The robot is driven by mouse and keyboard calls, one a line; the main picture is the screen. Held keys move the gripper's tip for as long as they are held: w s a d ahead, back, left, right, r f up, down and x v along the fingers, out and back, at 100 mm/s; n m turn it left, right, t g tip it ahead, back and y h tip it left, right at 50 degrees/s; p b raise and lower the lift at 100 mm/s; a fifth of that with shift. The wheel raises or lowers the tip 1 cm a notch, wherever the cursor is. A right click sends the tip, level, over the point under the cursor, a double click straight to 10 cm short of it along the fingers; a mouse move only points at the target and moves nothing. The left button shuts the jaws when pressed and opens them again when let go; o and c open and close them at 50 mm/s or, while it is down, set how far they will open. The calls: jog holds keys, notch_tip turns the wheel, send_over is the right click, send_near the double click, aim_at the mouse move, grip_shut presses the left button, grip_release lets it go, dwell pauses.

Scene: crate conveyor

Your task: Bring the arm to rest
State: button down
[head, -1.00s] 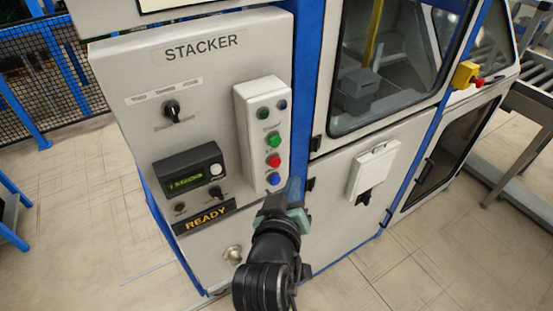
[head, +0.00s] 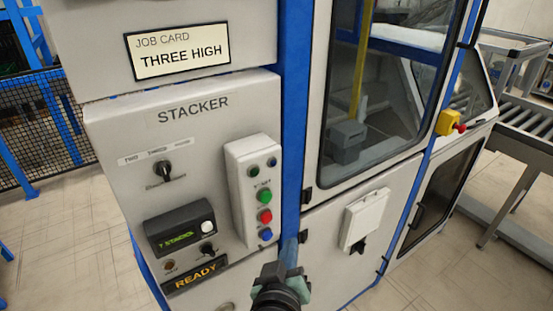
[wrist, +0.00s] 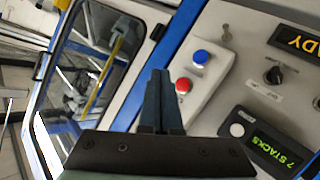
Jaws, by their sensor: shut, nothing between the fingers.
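My gripper (head: 289,252) is at the bottom middle of the head view, in front of the blue post beside the stacker panel (head: 105,130). In the wrist view my gripper (wrist: 160,75) has its two dark blue fingers together, with nothing between them. The button box (head: 236,175) with green, red and blue buttons is up and left of the gripper; in the wrist view the box (wrist: 215,55) lies just right of the fingertips. I cannot tell whether the fingers touch anything.
The panel has a selector knob (head: 163,170), a display (head: 182,228) and a READY sign (head: 195,274). A job card (head: 177,50) reads THREE HIGH. A white switch cover (head: 364,217) is on the cabinet right of my gripper. A roller conveyor (head: 515,110) stands far right. Floor is clear at left.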

notch_tip(320, 180, up, 19)
jog(key=m+t+b, duration=0.2)
jog(key=t+b, duration=0.1)
jog(key=t, duration=0.3)
jog(key=s+r+m+t+y+b, duration=0.1)
jog(key=s+r+t, duration=0.2)
jog(key=s+r, duration=0.3)
jog(key=s+r+m+t+b, duration=0.1)
jog(key=s+r+t, duration=0.3)
jog(key=r, duration=1.1)
jog(key=s+b, duration=0.1)
jog(key=s, duration=0.1)
jog(key=shift+s+a+r+y, duration=0.15)
jog(key=shift+s+y, duration=0.15)
jog(key=shift+y, duration=0.1)
